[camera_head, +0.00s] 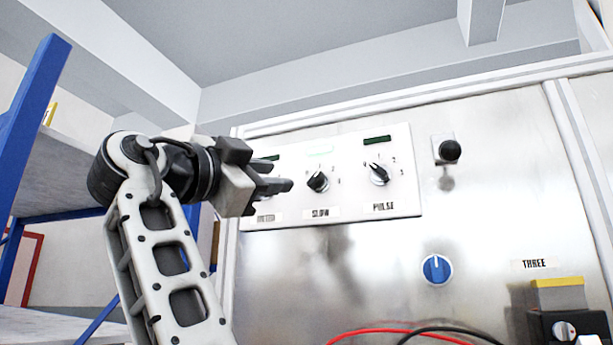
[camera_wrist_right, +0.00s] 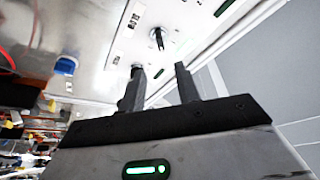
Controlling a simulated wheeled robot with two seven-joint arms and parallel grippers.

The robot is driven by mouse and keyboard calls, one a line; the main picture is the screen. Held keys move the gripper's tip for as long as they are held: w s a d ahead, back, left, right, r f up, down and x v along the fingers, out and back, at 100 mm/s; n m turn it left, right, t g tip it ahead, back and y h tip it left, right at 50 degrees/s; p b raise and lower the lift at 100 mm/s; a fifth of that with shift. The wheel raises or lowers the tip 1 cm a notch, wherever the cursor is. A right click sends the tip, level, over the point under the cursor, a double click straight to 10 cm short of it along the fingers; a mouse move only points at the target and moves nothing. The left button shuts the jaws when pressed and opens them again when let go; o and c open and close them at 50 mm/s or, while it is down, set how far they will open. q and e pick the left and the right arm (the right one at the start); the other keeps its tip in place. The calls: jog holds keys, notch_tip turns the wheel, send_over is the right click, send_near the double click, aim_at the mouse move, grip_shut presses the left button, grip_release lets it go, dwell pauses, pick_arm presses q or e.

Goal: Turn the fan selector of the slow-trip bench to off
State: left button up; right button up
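The slow-trip selector (camera_head: 317,181) is a black knob with a pale pointer above the label SLOW, in the middle of a white panel (camera_head: 350,211). My right gripper (camera_head: 281,185) is open and empty, just left of this knob, hiding most of the left dial. In the right wrist view its two fingers (camera_wrist_right: 161,84) stand apart, with a black knob (camera_wrist_right: 158,37) beyond them; I cannot tell which dial that is. My left gripper is not in view.
The PULSE knob (camera_head: 378,174) is to the right on the same panel. A black ball-ended lever (camera_head: 449,151) and a blue knob (camera_head: 436,269) stick out of the metal face. Red and black cables (camera_head: 400,331) lie low. A blue-framed shelf (camera_head: 48,180) stands at left.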

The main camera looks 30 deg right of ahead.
aim_at(313, 179)
jog(key=p+x, duration=0.2)
jog(key=x, duration=0.8)
jog(key=shift+w+d, duration=0.15)
jog(key=shift+w, duration=0.15)
jog(key=shift+f, duration=0.1)
grip_shut()
